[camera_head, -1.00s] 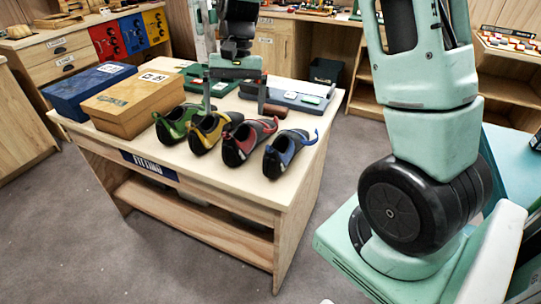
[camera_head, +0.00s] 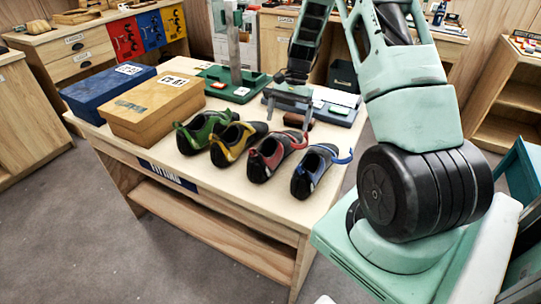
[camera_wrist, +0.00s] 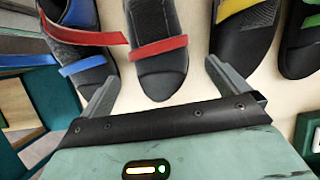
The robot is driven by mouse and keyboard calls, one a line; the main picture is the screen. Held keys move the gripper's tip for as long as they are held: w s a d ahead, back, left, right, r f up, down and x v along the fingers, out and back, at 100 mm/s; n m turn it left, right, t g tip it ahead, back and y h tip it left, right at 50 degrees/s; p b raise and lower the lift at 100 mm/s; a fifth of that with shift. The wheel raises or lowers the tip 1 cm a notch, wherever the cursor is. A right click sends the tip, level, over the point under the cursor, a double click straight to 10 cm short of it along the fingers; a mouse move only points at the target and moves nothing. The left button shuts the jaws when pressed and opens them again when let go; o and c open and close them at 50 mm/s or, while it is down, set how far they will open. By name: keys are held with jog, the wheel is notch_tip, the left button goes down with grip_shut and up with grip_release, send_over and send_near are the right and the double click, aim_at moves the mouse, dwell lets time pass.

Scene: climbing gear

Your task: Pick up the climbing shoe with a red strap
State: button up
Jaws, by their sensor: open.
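The climbing shoe with a red strap (camera_head: 268,160) stands third from the left in a row of shoes on the table. In the wrist view the red-strap shoe (camera_wrist: 155,45) is at top centre, with its rounded dark end pointing towards my gripper (camera_wrist: 161,72). The fingers are spread wide, one towards each side of that shoe, and nothing is held. In the head view my gripper (camera_head: 290,115) is behind the red-strap shoe. I cannot tell how far the fingers are above the table.
The blue-strap shoe (camera_wrist: 85,60) is close to the left finger. The yellow shoe (camera_wrist: 243,38) is near the right finger, with the green shoe (camera_head: 198,132) beyond it. Two boxes, one blue (camera_head: 105,88) and one tan (camera_head: 152,110), stand left on the table (camera_head: 215,185).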

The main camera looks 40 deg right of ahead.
aim_at(285, 133)
jog(key=shift+p+x, duration=0.7)
jog(key=shift+x, duration=2.7)
jog(key=shift+d, duration=0.1)
jog(key=c, duration=1.1)
